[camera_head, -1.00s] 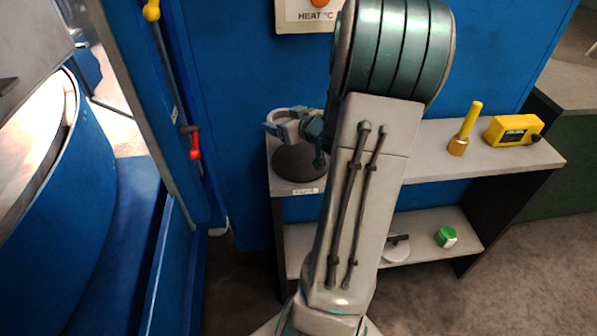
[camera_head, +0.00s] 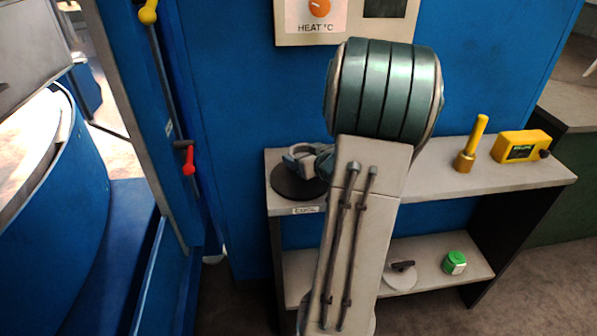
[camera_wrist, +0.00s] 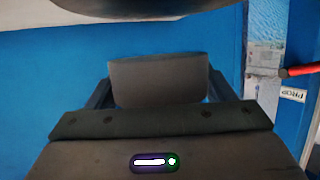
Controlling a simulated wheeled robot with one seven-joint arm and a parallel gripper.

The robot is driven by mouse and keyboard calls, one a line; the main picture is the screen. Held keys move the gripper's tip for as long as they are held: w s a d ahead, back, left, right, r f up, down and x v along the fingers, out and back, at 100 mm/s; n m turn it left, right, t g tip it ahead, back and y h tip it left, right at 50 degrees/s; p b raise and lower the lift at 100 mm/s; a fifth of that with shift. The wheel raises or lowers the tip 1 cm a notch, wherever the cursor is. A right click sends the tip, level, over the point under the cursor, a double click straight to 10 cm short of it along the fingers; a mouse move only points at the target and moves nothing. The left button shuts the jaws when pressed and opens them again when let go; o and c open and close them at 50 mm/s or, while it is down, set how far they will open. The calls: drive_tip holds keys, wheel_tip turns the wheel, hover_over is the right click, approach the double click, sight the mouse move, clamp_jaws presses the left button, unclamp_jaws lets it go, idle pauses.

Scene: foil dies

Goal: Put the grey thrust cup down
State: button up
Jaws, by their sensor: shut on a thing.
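The grey thrust cup (camera_wrist: 158,85) shows in the wrist view as a dark grey block between the two dark fingers of my gripper (camera_wrist: 160,72), which is shut on it. In the head view my gripper (camera_head: 303,158) is at the left end of the upper shelf, over the far part of a dark round pad (camera_head: 292,187). My arm hides much of this area. In the wrist view, which looks upside down, the pad (camera_wrist: 120,8) is at the top edge, with a gap between it and the cup.
The grey upper shelf (camera_head: 430,185) holds a yellow upright tool (camera_head: 466,160) and a yellow box (camera_head: 521,146) at right. A pale disc with a dark handle (camera_head: 400,280) and a green-and-white item (camera_head: 455,262) are on the lower shelf. A red-handled lever (camera_head: 188,165) is at left.

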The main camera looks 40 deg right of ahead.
drive_tip(key=shift+w+a+f, duration=0.3)
drive_tip(key=shift+w+f, duration=0.1)
drive_tip(key=shift+w, duration=0.1)
drive_tip(key=shift+f, duration=1.85)
drive_tip(key=shift+f+b, duration=0.15)
drive_tip(key=shift+b, duration=0.15)
drive_tip(key=o, duration=1.2)
